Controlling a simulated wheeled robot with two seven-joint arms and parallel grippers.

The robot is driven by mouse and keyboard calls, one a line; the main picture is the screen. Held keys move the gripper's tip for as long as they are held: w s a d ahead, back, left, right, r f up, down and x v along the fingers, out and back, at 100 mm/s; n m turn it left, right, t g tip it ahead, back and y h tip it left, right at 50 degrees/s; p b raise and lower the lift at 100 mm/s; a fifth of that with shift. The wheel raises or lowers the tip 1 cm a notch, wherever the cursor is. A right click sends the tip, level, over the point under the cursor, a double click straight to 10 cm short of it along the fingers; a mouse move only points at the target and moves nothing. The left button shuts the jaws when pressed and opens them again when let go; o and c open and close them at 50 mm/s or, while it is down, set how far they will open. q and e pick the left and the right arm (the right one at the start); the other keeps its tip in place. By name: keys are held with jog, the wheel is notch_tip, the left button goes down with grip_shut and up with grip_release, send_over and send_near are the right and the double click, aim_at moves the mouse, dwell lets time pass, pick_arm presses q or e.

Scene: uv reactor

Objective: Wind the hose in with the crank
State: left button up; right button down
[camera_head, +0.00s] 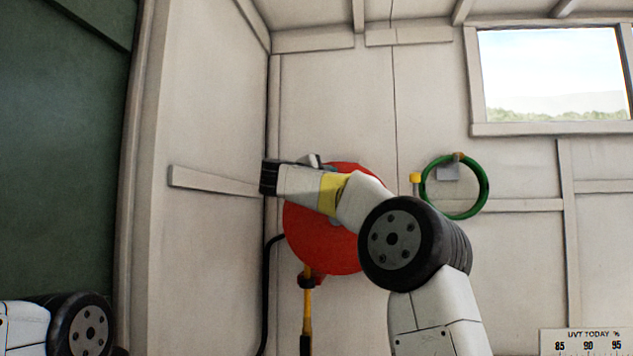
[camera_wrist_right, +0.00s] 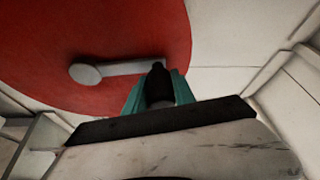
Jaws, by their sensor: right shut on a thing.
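The red hose reel (camera_head: 345,250) is a large round disc against the back wall, partly covered by my right arm. In the right wrist view, its grey crank arm (camera_wrist_right: 125,68) runs from a round hub at the left to a black crank handle (camera_wrist_right: 158,78). The teal fingers of my right gripper (camera_wrist_right: 160,90) are shut on this handle, one on each side. The yellow hose end (camera_head: 308,305) hangs below the reel with a dark fitting. My left gripper is out of view; only part of that arm shows.
A green coiled hose (camera_head: 483,190) hangs on the wall right of the reel, near a yellow knob (camera_head: 415,177). A black pipe (camera_head: 267,290) runs down the corner. A wall rail (camera_head: 213,182) is at left, a window at upper right, a gauge sign (camera_head: 588,342) below.

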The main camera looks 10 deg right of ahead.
jog(key=shift+s+d+r+m+g, duration=0.1)
jog(key=shift+s+d+m+g, duration=0.05)
jog(key=shift+d+m, duration=0.2)
jog(key=shift+s+d+r+m+g, duration=0.15)
jog(key=shift+d+m, duration=0.1)
jog(key=shift+d, duration=0.15)
jog(key=shift+d+f, duration=0.1)
jog(key=shift+f, duration=0.05)
jog(key=c, duration=1.1)
grip_release()
jog(key=shift+o, duration=0.2)
jog(key=shift+s+a, duration=0.15)
jog(key=shift+a, duration=0.2)
jog(key=v, duration=0.7)
jog(key=shift+s+f, duration=0.1)
jog(key=shift+s, duration=0.05)
